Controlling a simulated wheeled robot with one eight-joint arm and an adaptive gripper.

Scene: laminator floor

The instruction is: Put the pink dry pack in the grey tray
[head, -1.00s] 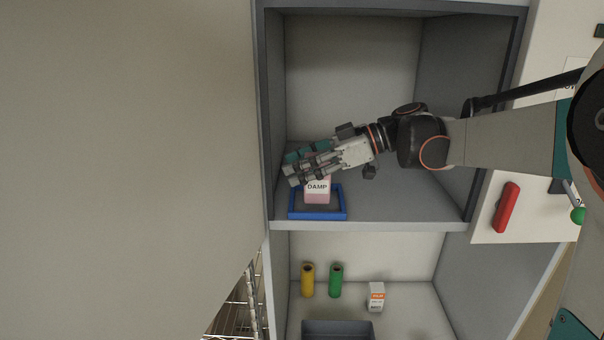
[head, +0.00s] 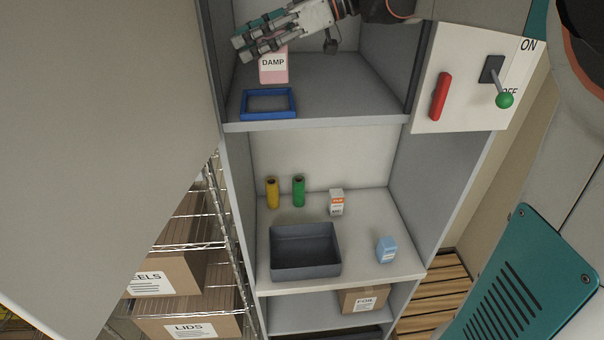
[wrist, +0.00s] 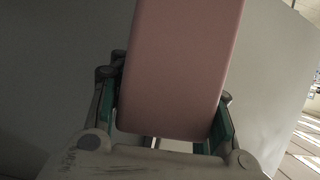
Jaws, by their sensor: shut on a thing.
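The pink pack (head: 273,69) is labelled "DAMP", not dry. My gripper (head: 246,49) is shut on it and holds it upright in the upper compartment, just above and behind the blue tray frame (head: 269,117) in the picture. In the wrist view the pink pack (wrist: 180,65) fills the space between my gripper's two fingers. The grey tray (head: 306,271) stands on the shelf below, at the front left, and looks empty.
A yellow roll (head: 272,193), a green roll (head: 299,192) and a small white-orange box (head: 336,202) stand behind the grey tray. A blue box (head: 387,249) is to its right. A shelf edge (head: 315,121) divides the compartments. A lever panel (head: 462,100) is at right.

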